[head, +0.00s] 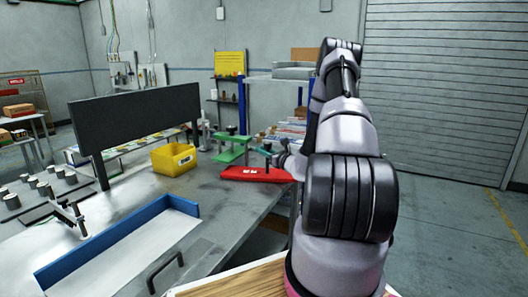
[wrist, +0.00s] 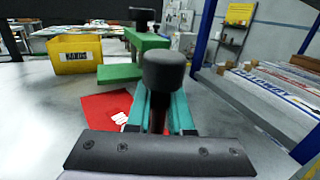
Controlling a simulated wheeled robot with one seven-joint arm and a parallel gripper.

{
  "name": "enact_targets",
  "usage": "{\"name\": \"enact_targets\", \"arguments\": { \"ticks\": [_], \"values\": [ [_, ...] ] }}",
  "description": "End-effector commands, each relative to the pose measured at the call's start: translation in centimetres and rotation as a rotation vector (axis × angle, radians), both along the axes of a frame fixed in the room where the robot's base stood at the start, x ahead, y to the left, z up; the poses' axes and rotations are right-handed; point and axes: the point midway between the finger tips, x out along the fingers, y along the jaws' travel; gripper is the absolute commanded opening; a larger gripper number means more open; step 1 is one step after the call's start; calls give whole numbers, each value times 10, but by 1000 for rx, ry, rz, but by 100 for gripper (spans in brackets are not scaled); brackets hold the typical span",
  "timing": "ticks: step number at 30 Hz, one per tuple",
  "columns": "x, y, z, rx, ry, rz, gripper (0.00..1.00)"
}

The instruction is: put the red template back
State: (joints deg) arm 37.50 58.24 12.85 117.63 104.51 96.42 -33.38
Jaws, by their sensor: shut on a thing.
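The red template (head: 250,174) is a flat red plate with a white label, near the right end of the grey table. It also shows in the wrist view (wrist: 100,112), left of and below my fingers. A dark round knob (wrist: 165,70) stands over it between my gripper's teal fingers (wrist: 162,108). My gripper (head: 272,155) is shut on the template at this knob. The fingers hide part of the plate, and I cannot tell whether its underside touches the table. A green stepped stand (head: 234,141) with a black knob on top is just behind it.
A yellow bin (head: 174,159) stands left of the green stand. A blue-edged tray (head: 125,238) lies at the front, with a dark upright panel (head: 135,112) beyond. A shelf rack with blue posts (wrist: 206,32) stands close on the right. Bare tabletop lies between tray and template.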

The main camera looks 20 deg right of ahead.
Motion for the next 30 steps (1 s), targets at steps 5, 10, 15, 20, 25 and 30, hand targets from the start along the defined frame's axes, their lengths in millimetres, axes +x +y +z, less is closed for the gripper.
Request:
{"name": "enact_targets", "arguments": {
  "ticks": [5, 10, 15, 20, 25, 30],
  "values": [
    [1, 4, -2, 2, -3, 1, 0],
    [1, 4, -2, 1, -3, 1, 0],
    [1, 4, -6, 1, -1, 1, 39],
    [1, 4, -6, 1, -1, 1, 49],
    [1, 4, -5, 1, -2, 1, 49],
    [-9, 0, -3, 1, 0, -2, 49]
  ]
}}
